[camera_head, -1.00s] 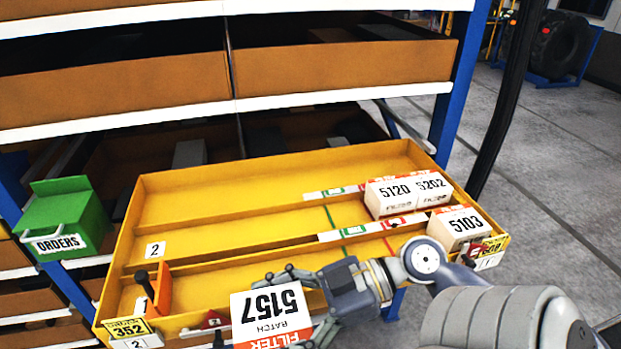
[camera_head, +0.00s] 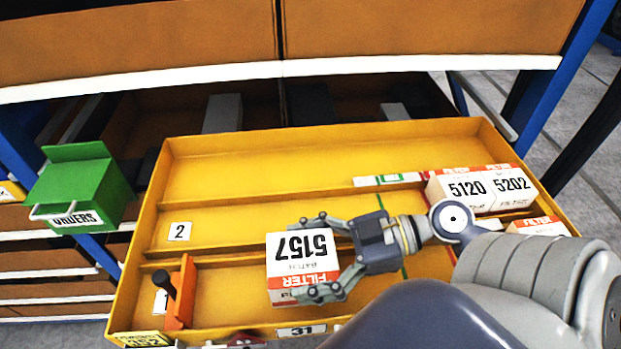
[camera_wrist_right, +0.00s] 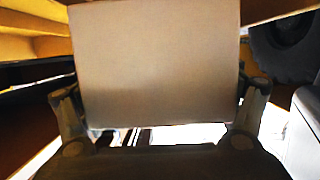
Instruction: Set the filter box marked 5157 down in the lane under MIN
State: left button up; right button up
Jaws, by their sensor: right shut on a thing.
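The filter box marked 5157 (camera_head: 302,265) is white with an orange-red band, and its print is upside down in the head view. My right gripper (camera_head: 316,257) is shut on it, one finger at each side. The box is over the front lane of the yellow tray (camera_head: 322,145); whether it touches the floor is unclear. In the right wrist view, the box's plain face (camera_wrist_right: 155,62) fills the middle between the fingers. I cannot read MIN on any label; a green-and-red marked strip (camera_head: 390,180) lies on a divider. My left gripper is not in view.
Boxes 5120 (camera_head: 467,190) and 5202 (camera_head: 512,185) stand at the tray's right, with another box (camera_head: 540,226) partly hidden by my arm. An orange divider with a black knob (camera_head: 180,292) stands left of the held box.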

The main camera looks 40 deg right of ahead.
jog(key=shift+w+d+f, duration=0.1)
jog(key=shift+w+f, duration=0.05)
jog(key=shift+f, duration=0.3)
jog(key=shift+w+d+f, duration=0.1)
jog(key=shift+w+f, duration=0.05)
jog(key=shift+f, duration=0.25)
jog(key=f, duration=0.3)
jog(key=shift+s+a+p, duration=0.2)
jog(key=shift+p, duration=0.15)
jog(key=shift+f, duration=0.25)
jog(key=shift+w, duration=0.1)
jog(key=shift+f, duration=0.15)
jog(key=o, duration=0.8)
jog(key=shift+f, duration=0.1)
jog(key=shift+o, duration=0.7)
jog(key=shift+d+r, duration=0.1)
jog(key=shift+r, duration=0.15)
